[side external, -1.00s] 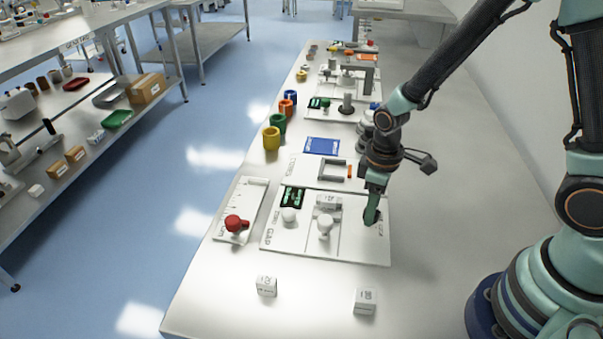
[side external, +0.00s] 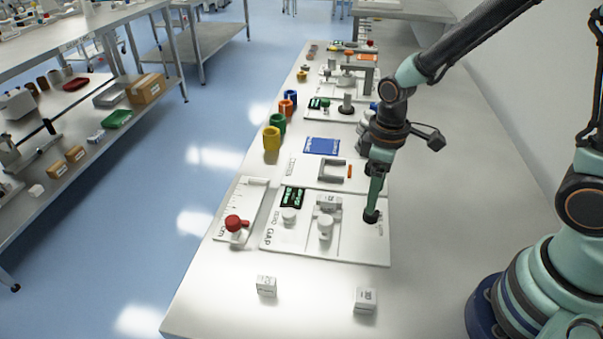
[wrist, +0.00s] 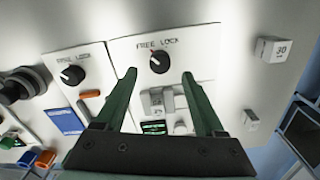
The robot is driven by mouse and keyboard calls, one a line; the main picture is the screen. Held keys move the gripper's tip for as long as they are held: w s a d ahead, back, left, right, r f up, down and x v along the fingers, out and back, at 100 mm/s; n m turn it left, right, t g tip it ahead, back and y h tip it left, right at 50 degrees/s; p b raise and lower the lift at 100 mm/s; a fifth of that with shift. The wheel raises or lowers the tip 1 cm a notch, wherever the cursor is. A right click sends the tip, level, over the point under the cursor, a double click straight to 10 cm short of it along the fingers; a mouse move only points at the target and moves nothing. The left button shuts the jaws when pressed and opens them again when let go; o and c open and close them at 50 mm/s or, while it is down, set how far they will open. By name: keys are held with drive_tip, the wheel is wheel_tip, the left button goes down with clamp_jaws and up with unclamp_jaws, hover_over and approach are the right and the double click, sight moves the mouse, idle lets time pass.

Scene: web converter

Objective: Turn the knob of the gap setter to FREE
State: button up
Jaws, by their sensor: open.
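The gap setter is a white plate (side external: 300,245) marked GAP, near the front of the bench. Its round black knob (wrist: 160,62) sits below the words FREE and LOCK in the wrist view. A pale mark on the knob seems to lie toward its upper left, on the FREE side, but it is small. In the side view the dark knob (side external: 371,216) is right under my fingertips. My gripper (wrist: 159,75) is open, with one green finger on each side of the knob in the picture. The gripper (side external: 372,205) points down; I cannot tell if it touches the knob.
A second plate with a black knob (wrist: 73,75) lies beside the gap setter. The setter carries a small display (side external: 292,197) and white knobs. A tray with a red knob (side external: 235,223) is at left. Two white blocks, one (side external: 266,286) at left and one (side external: 365,300) at right, stand in front.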

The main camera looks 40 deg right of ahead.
wheel_tip(320, 180, up, 7)
idle(0.3)
drive_tip(key=s+d+r+m+t, duration=0.2)
drive_tip(key=r+m, duration=0.1)
drive_tip(key=r, duration=0.2)
drive_tip(key=s+d+r+m+t, duration=0.2)
drive_tip(key=r+m+t, duration=0.1)
drive_tip(key=r, duration=0.2)
drive_tip(key=shift+r+t, duration=0.3)
drive_tip(key=shift+r, duration=0.05)
